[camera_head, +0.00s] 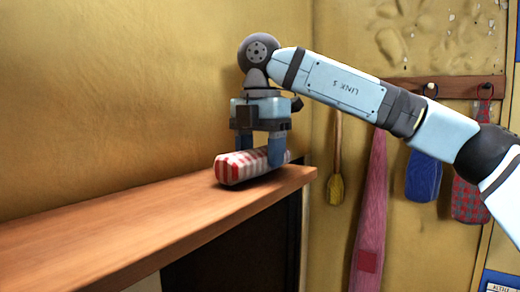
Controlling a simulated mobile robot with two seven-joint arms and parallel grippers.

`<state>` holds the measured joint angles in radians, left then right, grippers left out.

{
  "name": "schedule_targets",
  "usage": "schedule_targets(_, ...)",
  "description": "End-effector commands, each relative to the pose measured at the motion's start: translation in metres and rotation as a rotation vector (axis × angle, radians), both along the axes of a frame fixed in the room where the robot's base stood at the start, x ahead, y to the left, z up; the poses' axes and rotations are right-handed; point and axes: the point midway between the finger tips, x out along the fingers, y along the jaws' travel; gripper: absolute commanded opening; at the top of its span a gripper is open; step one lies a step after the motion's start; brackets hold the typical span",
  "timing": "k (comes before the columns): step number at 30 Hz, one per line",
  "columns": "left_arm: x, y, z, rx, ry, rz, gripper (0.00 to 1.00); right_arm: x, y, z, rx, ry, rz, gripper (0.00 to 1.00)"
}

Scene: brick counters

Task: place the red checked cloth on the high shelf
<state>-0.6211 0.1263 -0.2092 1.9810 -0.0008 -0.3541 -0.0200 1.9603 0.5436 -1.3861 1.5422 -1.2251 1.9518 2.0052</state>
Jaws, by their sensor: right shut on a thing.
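The red checked cloth (238,169) is a rolled red and white bundle. It lies lengthwise at the right end of the wooden high shelf (130,215), on or just above its top; I cannot tell if it bears its weight there. My right gripper (262,152) reaches in from the right and points down over the cloth. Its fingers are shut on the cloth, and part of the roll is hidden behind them. My left gripper is not in view.
The shelf top left of the cloth is bare. A yellow wall stands behind it. On the right wall, a peg rail (455,88) holds a wooden spoon (336,190), a pink cloth (370,210), a blue mitt (423,178) and a red checked mitt (466,200).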

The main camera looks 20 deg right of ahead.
Motion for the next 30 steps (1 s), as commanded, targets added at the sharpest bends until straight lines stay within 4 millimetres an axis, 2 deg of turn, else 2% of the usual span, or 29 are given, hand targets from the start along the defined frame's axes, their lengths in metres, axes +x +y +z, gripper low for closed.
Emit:
schedule_targets(9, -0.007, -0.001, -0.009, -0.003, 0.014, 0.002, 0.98, 0.0, 0.0, -0.005, 0.0, 0.0, 0.0, 0.33)
schedule_targets(10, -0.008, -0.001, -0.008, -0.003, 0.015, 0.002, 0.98, 0.0, 0.0, -0.003, 0.001, -0.001, 0.0, 0.61)
schedule_targets(12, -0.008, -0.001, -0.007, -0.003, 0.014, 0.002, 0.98, 0.0, 0.0, -0.003, 0.0, 0.0, 0.0, 0.78)
schedule_targets(13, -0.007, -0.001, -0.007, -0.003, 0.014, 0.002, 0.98, 0.0, 0.0, -0.003, 0.0, 0.0, 0.0, 0.82)
schedule_targets(20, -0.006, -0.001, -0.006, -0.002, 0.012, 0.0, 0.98, 0.0, 0.0, -0.002, 0.0, 0.0, 0.0, 0.82)
schedule_targets(25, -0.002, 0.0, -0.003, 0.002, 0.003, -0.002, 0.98, 0.0, 0.0, 0.006, 0.0, -0.002, 0.0, 0.82)
schedule_targets(29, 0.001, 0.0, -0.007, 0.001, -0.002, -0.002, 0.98, 0.0, 0.001, 0.028, 0.002, -0.002, -0.001, 0.82)
schedule_targets(30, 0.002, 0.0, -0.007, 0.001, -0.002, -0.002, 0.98, 0.0, 0.001, 0.039, 0.001, -0.004, -0.002, 0.82)
